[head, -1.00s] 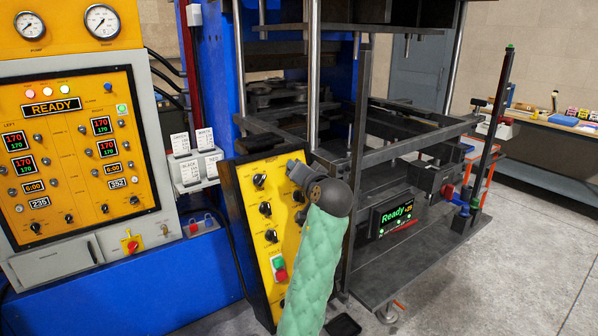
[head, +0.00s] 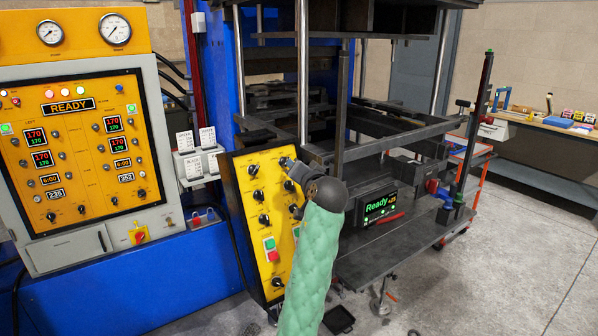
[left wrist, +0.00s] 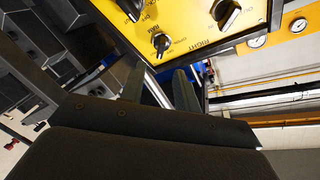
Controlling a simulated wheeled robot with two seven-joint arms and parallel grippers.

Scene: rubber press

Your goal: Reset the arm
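My left arm, in a green quilted sleeve, rises from the bottom middle of the head view. Its dark gripper (head: 286,162) is in front of the upper right part of a yellow control panel (head: 258,200) with black knobs and green and red buttons. In the left wrist view the two fingers (left wrist: 160,82) stand apart with nothing visible between them. A small black knob (left wrist: 160,43) on the yellow panel lies just beyond the fingertips. Whether the fingers touch the panel cannot be told. My right gripper is in neither view.
A large yellow console (head: 80,150) is at left. A workbench (head: 545,125) is at far right. Floor (head: 500,270) at lower right is clear.

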